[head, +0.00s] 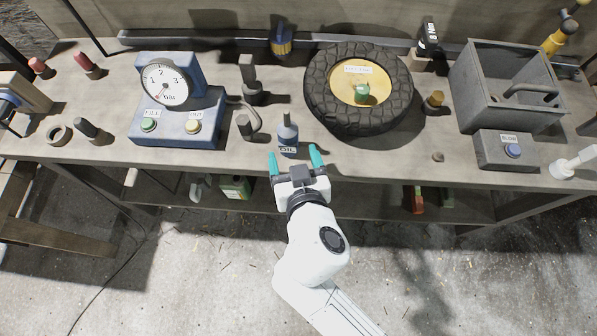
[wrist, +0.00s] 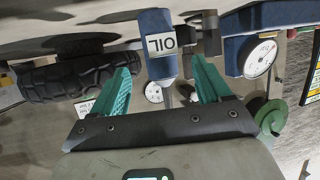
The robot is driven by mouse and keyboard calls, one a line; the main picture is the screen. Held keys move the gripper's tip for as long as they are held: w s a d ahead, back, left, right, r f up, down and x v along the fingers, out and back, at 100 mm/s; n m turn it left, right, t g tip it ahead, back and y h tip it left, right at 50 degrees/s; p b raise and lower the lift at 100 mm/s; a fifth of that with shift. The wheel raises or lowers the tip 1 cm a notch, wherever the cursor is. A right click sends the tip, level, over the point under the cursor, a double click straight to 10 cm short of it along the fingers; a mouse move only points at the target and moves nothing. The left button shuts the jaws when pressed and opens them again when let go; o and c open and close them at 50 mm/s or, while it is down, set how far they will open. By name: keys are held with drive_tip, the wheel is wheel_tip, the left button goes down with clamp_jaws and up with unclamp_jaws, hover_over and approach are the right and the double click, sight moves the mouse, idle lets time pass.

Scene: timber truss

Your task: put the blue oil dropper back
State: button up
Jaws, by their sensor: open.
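The blue oil dropper (head: 288,134), with a white OIL label and a dark narrow top, stands upright on the workbench (head: 370,160) near its front edge. My gripper (head: 294,154) is open at the bench's front edge, just short of the dropper, with its teal fingers to either side. In the wrist view the dropper (wrist: 157,52) appears upside down, between and beyond the two finger tips (wrist: 164,62). The fingers look apart from it. A place for the dropper cannot be made out for certain.
A blue gauge box (head: 178,118) stands left, with a black hose fitting (head: 245,125) close to the dropper. A tyre (head: 320,100) lies right behind it.

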drive_tip(key=shift+v, duration=2.65)
drive_tip(key=s+d+f+m+g+h, duration=0.1)
drive_tip(key=d+f+m+g+h, duration=0.2)
drive_tip(key=d, duration=0.7)
drive_tip(key=s+d+f+g+h, duration=0.25)
drive_tip(key=d+f, duration=0.25)
drive_tip(key=d, duration=0.6)
drive_tip(key=s+d+f+g+y, duration=0.1)
drive_tip(key=s+d+f+g, duration=0.1)
drive_tip(key=s, duration=0.4)
drive_tip(key=s+d+f+g+y, duration=0.1)
drive_tip(key=s+d+f+g, duration=0.1)
drive_tip(key=s+d+g, duration=0.2)
drive_tip(key=shift+s+d+g, duration=0.35)
drive_tip(key=shift+s+d, duration=0.15)
drive_tip(key=shift+s, duration=0.55)
